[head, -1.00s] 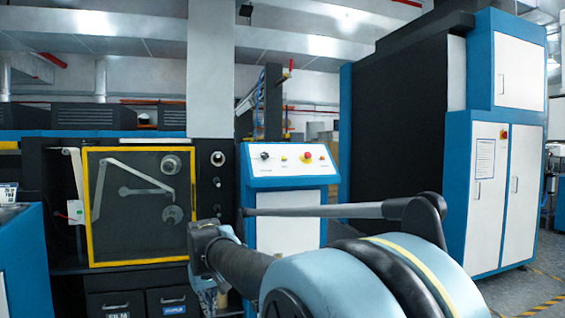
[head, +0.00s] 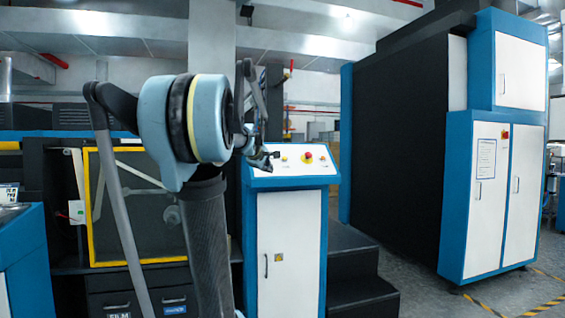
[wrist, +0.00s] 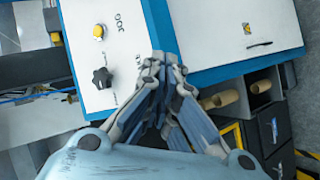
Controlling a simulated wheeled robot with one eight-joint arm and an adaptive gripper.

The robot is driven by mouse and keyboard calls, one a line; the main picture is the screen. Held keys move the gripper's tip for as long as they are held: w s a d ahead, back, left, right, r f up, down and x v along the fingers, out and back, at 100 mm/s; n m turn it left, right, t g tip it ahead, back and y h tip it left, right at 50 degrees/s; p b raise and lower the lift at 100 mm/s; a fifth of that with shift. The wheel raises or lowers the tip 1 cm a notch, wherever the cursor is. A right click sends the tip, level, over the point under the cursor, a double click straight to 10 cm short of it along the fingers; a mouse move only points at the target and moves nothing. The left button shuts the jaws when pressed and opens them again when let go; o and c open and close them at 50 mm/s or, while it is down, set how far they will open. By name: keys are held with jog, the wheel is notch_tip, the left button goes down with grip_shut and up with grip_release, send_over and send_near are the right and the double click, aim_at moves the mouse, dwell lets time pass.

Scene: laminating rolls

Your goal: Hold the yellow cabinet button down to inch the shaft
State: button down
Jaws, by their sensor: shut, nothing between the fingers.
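The yellow button (head: 284,158) sits on the white sloped top of the blue control cabinet (head: 287,183). In the wrist view the yellow button (wrist: 98,31) stands up from the panel beside "JOG" lettering, with a black knob (wrist: 101,78) below it. My gripper (head: 274,155) is shut and empty, over the left part of the panel in the head view. In the wrist view its fingertips (wrist: 163,58) lie to the right of and below the button, near the panel's blue edge. They look apart from the button; their height above the panel is unclear.
A red emergency button (head: 307,157) is right of the yellow button. Dark steps (head: 355,288) stand right of the cabinet. A yellow-framed guard (head: 91,205) is left, partly behind my arm. A tall blue and white cabinet (head: 485,205) stands at right, with open floor before it.

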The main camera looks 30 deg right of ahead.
aim_at(284, 158)
jog(key=w+d+r+n+h, duration=0.1)
jog(key=w+d+r+n, duration=0.1)
jog(key=d+r, duration=0.4)
jog(key=w+d+r+n+t+h, duration=0.1)
jog(key=w+d+r+h, duration=0.1)
jog(key=d+r, duration=0.4)
jog(key=d, duration=0.3)
jog(key=shift+w+d+n+t, duration=0.25)
jog(key=shift+w+n+t, duration=0.05)
jog(key=shift+w+n, duration=0.1)
jog(key=shift+w+d+f, duration=0.25)
jog(key=shift+w+f, duration=0.75)
jog(key=shift+f, duration=0.05)
jog(key=shift+w+d+f, duration=0.25)
jog(key=shift+w+f, duration=0.8)
jog(key=shift+f, duration=0.05)
jog(key=shift+w+d+f, duration=0.25)
jog(key=shift+w+f, duration=0.75)
jog(key=shift+f, duration=0.05)
